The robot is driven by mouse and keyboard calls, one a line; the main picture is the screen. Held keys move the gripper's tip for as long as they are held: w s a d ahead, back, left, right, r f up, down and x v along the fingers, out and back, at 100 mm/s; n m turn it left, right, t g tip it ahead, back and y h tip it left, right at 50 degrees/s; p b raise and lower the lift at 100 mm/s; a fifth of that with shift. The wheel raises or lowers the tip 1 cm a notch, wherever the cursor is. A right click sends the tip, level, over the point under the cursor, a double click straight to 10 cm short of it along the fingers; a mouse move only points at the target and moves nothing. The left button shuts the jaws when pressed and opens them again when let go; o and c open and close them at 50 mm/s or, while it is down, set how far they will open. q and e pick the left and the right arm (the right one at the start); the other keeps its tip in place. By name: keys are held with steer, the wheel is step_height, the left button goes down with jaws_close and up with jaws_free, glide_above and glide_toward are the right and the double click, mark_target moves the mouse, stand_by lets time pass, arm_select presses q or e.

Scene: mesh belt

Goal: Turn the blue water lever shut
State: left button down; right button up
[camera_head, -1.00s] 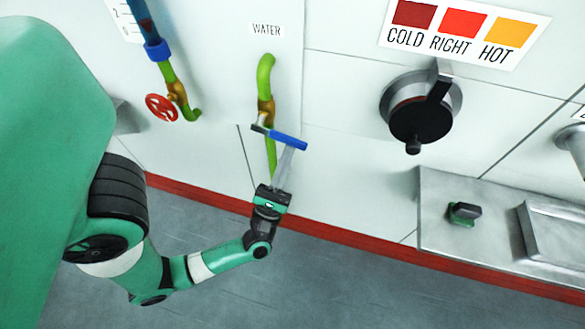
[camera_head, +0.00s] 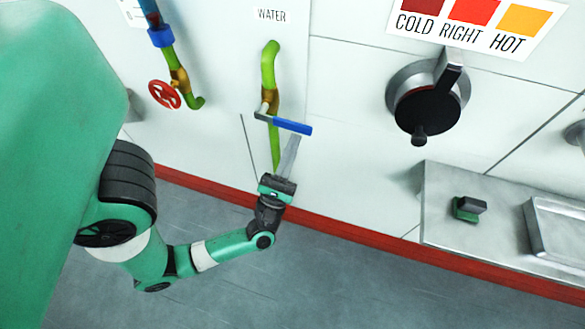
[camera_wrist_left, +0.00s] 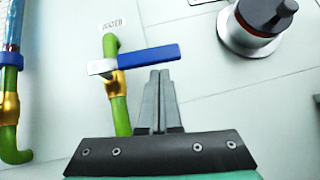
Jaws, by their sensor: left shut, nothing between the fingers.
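The blue water lever (camera_head: 293,127) is on a brass valve (camera_head: 270,98) in a green pipe (camera_head: 269,62) under the WATER label (camera_head: 272,15). The lever points right, roughly across the pipe, tilted slightly down in the head view. It also shows in the left wrist view (camera_wrist_left: 148,56). My left gripper (camera_head: 293,140) is shut and empty, with its fingertips just below the lever. In the left wrist view the closed fingers (camera_wrist_left: 159,75) end just under the blue handle; whether they touch it I cannot tell. My right gripper is not in view.
A red handwheel (camera_head: 164,94) sits on another pipe at the left. A black rotary knob (camera_head: 427,105) is on the wall at the right, under a COLD RIGHT HOT chart (camera_head: 470,22). A metal panel with a green-black switch (camera_head: 468,208) is at lower right.

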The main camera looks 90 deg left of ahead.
arm_select(q)
steer(key=w+a+f+b+v, duration=0.1)
steer(key=b+v, duration=0.2)
steer(key=v, duration=0.9)
steer(key=shift+f, duration=0.55)
